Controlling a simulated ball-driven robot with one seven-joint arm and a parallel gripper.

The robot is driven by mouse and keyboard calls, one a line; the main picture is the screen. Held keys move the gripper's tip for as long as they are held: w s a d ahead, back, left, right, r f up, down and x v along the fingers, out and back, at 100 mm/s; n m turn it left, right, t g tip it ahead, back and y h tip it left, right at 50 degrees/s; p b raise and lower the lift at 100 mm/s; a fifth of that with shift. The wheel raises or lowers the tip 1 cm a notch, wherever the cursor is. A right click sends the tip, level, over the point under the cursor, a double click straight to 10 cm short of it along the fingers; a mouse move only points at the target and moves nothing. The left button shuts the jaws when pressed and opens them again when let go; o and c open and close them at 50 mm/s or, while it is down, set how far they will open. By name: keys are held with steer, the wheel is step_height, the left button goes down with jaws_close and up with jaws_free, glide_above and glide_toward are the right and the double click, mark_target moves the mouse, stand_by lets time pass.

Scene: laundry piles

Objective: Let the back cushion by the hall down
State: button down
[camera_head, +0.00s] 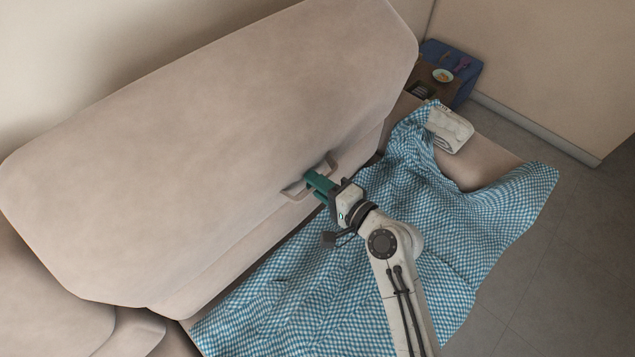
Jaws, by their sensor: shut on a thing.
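The large beige back cushion (210,150) fills the left and middle of the head view and leans up, tilted, along the back of the sofa. A small loop handle (296,190) sits low on its front face. My gripper (318,184) has green fingers and is shut on this handle. The fingers hide part of the handle. My wrist and arm come up from the bottom right, over the blue-checked cloth.
A blue-and-white checked cloth (340,290) covers much of the seat (490,170). A folded white item (450,129) lies at its far end. Grey floor (575,260) at right is clear.

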mark_target(305, 172)
steer(key=shift+s+f, duration=0.1)
steer(key=shift+f, duration=0.05)
steer(key=shift+s+d+f, duration=0.35)
steer(key=shift+s+d, duration=0.05)
steer(key=shift+f+b, duration=0.1)
steer(key=shift+b, duration=0.2)
steer(key=shift+w+a+r+p, duration=0.65)
steer(key=shift+w+a+r, duration=0.05)
steer(key=shift+w+a, duration=0.3)
steer(key=shift+w+a+r+p, duration=0.6)
steer(key=shift+w+a+r, duration=0.05)
steer(key=shift+w+a, duration=0.3)
steer(key=shift+w+a+r, duration=0.15)
steer(key=shift+w+a, duration=0.65)
steer(key=shift+a, duration=0.05)
steer(key=c, duration=1.4)
jaws_free()
steer(key=o, duration=0.3)
steer(key=shift+r, duration=0.2)
